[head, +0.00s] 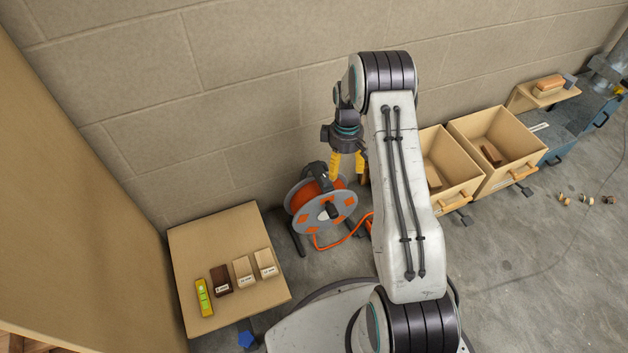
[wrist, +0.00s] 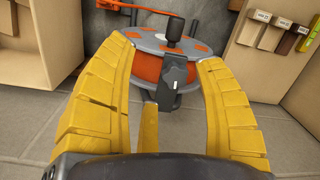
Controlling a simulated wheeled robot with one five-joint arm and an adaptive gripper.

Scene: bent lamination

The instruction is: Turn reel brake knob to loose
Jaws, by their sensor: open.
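The cable reel (head: 322,206) stands on the floor by the wall, with grey side discs, orange cable and a black stand. In the wrist view the reel (wrist: 150,67) lies ahead, between and beyond my fingertips. A dark upright part (wrist: 174,76) on the reel's frame shows between the fingers. A black cylindrical knob (wrist: 175,26) stands out beyond it. I cannot tell for certain which of these is the brake knob, or its setting. My gripper (head: 348,170) is open, its yellow fingers pointing down just above and right of the reel. It holds nothing, and contact is not clear.
A low board (head: 225,308) with several small blocks and a yellow level stands left of the reel. Open wooden bins (head: 470,196) stand to the right. The block wall (head: 150,100) is close behind. Orange cable (head: 335,243) trails on the floor.

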